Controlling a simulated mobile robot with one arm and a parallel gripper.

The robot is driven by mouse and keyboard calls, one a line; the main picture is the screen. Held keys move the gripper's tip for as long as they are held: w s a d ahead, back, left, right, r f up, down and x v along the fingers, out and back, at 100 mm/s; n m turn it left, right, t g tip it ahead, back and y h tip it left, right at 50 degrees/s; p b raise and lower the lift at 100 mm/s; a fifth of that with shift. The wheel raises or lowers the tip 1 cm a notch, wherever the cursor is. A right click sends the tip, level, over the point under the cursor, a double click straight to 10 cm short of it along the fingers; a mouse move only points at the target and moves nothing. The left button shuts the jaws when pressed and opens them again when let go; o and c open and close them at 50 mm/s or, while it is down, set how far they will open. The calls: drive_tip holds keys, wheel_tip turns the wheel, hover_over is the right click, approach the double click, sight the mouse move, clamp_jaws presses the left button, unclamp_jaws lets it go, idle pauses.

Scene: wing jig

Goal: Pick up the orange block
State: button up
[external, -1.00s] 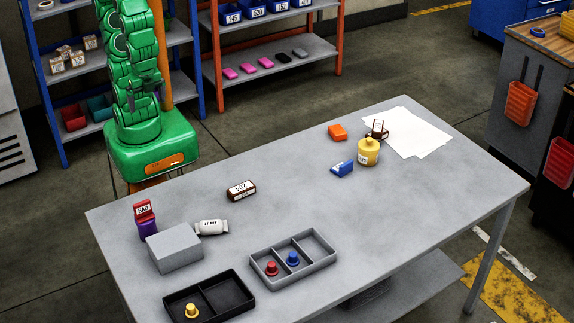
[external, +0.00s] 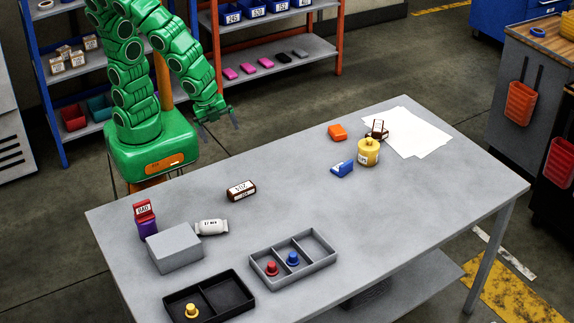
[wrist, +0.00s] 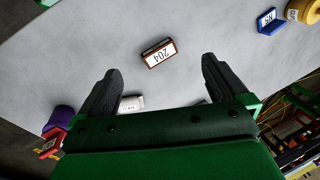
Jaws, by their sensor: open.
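The orange block (external: 337,132) lies on the far part of the grey table in the external view, left of the white papers. It does not show in the wrist view. My gripper (external: 219,126) is open and empty, in the air by the table's far left edge, to the left of the orange block and well apart from it. In the wrist view my gripper's two dark fingers (wrist: 160,86) are spread, with table surface beyond them.
Near the orange block stand a brown labelled box (external: 378,130), a yellow bottle (external: 368,152) and a blue block (external: 342,168). A brown box (external: 241,190) also shows in the wrist view (wrist: 158,53). The table's middle is mostly clear.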

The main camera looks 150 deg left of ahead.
drive_tip(key=w+a+f+m+y, duration=0.1)
drive_tip(key=a+f+y, duration=0.1)
drive_tip(key=a, duration=0.5)
drive_tip(key=w+a+f+m+y, duration=0.1)
drive_tip(key=a+f+m, duration=0.15)
drive_tip(key=a, duration=0.45)
drive_tip(key=m+t+y, duration=0.2)
drive_tip(key=m+y, duration=0.5)
drive_tip(key=m, duration=0.6)
approach(335, 130)
drive_tip(key=a, duration=0.2)
drive_tip(key=shift+a, duration=0.3)
drive_tip(key=shift+s+a+f+m, duration=0.1)
drive_tip(key=shift+a+f+m, duration=0.25)
drive_tip(key=shift+a+m, duration=0.25)
drive_tip(key=shift+x, duration=1.15)
drive_tip(key=shift+w+a+f, duration=0.3)
drive_tip(key=shift+a+f, duration=0.25)
drive_tip(key=shift+a, duration=0.15)
drive_tip(key=shift+w+a+f, duration=0.35)
drive_tip(key=shift+a+f, duration=0.25)
drive_tip(key=shift+a, duration=0.1)
drive_tip(key=shift+x, duration=0.75)
drive_tip(key=c, duration=1)
